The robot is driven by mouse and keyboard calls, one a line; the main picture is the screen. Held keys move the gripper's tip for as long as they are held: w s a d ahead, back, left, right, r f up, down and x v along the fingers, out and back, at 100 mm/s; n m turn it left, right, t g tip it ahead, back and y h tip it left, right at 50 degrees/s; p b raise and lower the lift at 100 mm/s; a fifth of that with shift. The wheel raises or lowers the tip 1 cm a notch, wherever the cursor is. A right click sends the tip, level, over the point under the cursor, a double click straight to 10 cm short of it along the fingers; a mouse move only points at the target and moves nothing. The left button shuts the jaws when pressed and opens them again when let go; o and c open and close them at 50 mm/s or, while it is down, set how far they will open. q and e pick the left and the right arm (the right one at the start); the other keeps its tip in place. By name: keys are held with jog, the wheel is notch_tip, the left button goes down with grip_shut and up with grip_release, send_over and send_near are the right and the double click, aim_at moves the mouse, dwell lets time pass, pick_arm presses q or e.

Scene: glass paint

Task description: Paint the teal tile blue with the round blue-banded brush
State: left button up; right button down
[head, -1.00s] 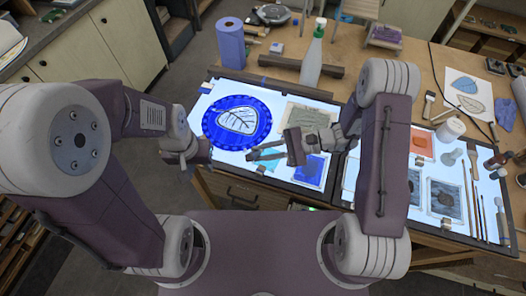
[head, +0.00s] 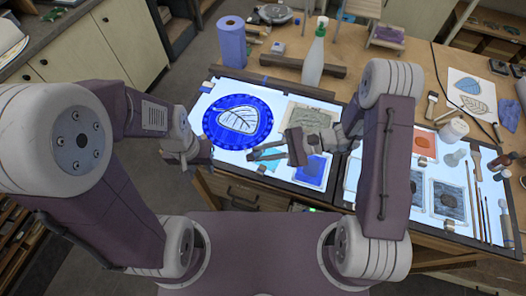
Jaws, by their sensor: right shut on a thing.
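My right gripper (head: 300,147) is over the front right of the left light panel, shut on what looks like a slim brush. Most of the brush is hidden by the gripper, so its band and tip cannot be made out. Just below and right of the gripper lies a framed square with strong blue on it (head: 314,168); the gripper partly covers it.
A blue round plate with a leaf drawing (head: 237,121) lies left on the panel. The right panel holds an orange tile (head: 425,143), grey tiles (head: 447,200) and several brushes (head: 480,205).

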jog(key=shift+f+b, duration=0.25)
jog(key=shift+b, duration=0.05)
dwell(0.5)
jog(key=s+d+r+p, duration=0.2)
jog(key=d+r+p, duration=0.2)
jog(key=d+r, duration=0.1)
jog(key=shift+s, duration=0.3)
dwell(1.0)
